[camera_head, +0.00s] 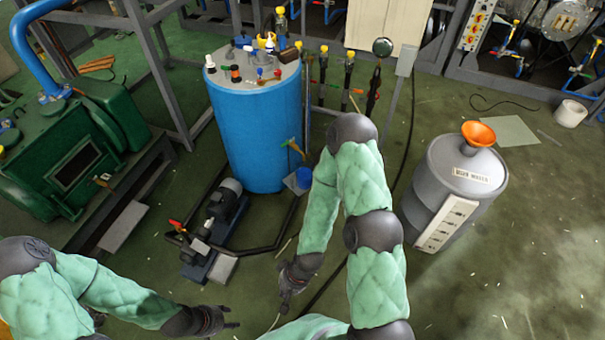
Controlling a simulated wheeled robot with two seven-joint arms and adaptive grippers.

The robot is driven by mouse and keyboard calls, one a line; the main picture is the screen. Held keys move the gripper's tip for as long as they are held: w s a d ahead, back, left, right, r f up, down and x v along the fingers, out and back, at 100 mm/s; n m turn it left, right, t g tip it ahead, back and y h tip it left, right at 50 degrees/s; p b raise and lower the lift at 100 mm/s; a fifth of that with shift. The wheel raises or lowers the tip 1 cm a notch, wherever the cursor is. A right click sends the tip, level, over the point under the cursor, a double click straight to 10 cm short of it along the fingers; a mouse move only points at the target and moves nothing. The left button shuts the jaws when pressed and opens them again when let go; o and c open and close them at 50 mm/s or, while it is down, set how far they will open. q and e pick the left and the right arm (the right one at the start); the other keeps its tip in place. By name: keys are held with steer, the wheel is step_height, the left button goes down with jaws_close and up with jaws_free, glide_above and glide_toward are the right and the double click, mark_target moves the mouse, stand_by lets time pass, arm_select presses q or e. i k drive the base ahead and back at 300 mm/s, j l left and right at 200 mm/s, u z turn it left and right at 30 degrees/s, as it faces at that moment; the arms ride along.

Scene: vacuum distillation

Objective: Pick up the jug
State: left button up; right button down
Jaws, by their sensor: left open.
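No thing in view is clearly a jug. A small blue container (303,178), perhaps the jug, is low beside the right side of the blue tank; its details are too small to tell. My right gripper (285,298) hangs below and in front of it, apart from it, with nothing visible in it. I cannot tell how far its fingers are spread. My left gripper (228,322) is at the bottom, left of the right one, open and empty, far from the blue container. My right forearm passes close to the right of the container.
A large blue tank (258,135) with bottles and valves on top stands at the centre. A pump (225,205) and dark pipes lie before it. A grey waste drum (450,190) with an orange funnel (478,134) stands right. Green machinery (60,150) fills the left. Floor at the lower right is clear.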

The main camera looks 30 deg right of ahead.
mark_target(304, 176)
steer(key=z, duration=2.2)
steer(key=u, duration=1.25)
steer(key=i+l+u, duration=0.1)
steer(key=i+l, duration=0.2)
steer(key=i, duration=0.25)
steer(key=i+l, duration=0.4)
steer(key=i+u, duration=0.15)
steer(key=u, duration=1.4)
